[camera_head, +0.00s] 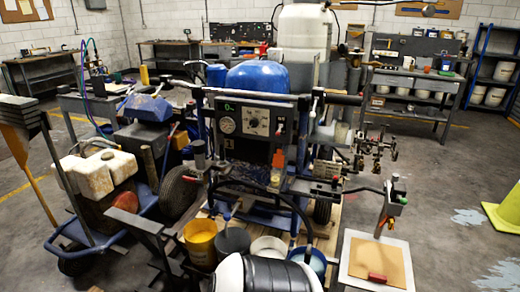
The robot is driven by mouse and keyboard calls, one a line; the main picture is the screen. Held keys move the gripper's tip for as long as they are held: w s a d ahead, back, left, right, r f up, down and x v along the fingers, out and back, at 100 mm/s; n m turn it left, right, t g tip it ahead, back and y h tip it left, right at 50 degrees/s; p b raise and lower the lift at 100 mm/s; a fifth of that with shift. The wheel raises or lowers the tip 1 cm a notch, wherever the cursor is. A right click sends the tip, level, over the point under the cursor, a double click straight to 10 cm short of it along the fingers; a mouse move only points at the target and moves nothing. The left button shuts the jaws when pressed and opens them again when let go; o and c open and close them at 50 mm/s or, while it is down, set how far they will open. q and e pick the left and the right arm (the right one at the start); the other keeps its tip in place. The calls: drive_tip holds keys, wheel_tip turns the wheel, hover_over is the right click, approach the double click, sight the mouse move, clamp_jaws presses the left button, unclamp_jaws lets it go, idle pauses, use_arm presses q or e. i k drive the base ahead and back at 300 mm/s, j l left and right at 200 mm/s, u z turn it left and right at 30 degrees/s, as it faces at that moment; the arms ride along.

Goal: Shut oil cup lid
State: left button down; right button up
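The line striper (258,113) stands upright in the middle, with a dark control panel, a round gauge (227,126) and a dial (253,121) facing me. A blue rounded cover (257,77) and a white tank (305,35) sit above and behind the panel. I cannot make out the oil cup or its lid for certain, nor whether the lid is open. A small pale yellowish part (276,179) shows low on the panel, too small to identify. Neither of my grippers can be made out. A white and black rounded body fills the bottom centre.
Open buckets, one yellow (200,242) and one grey (232,244), stand in front of the striper. A second wheeled machine (100,175) is at left. A board (377,262) lies at right, and a yellow cone (508,215) stands beyond it. Floor between them is clear.

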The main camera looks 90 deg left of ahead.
sight(278, 159)
drive_tip(key=u, duration=2.4)
